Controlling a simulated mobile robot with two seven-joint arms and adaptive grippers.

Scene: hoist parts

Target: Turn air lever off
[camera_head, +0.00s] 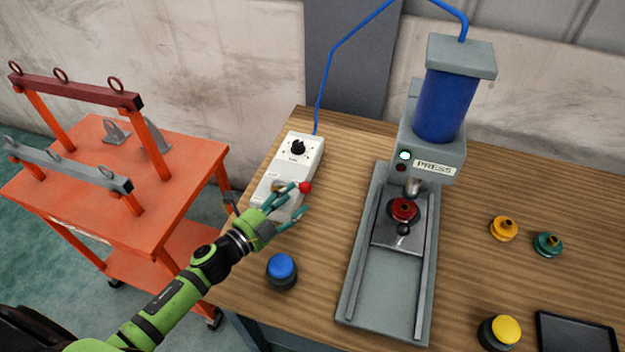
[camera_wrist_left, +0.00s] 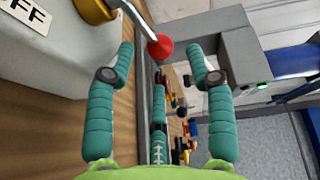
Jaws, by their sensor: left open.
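The air lever (camera_head: 305,187) has a red knob and sits on a white control box (camera_head: 303,158) with a black dial. In the left wrist view the lever's red knob (camera_wrist_left: 160,47) is on a metal rod from a brass hub (camera_wrist_left: 95,9), beside a label ending in "FF". My left gripper (camera_head: 297,198) is at the front end of the box. It is open, and its teal fingers (camera_wrist_left: 165,75) stand on either side of the red knob, without visible contact. My right gripper is not in view.
A grey press (camera_head: 430,150) with a blue cylinder stands right of the box, holding a red part. A blue button (camera_head: 282,268) is in front of the box. Yellow and green parts lie at right. An orange cart (camera_head: 170,200) stands left.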

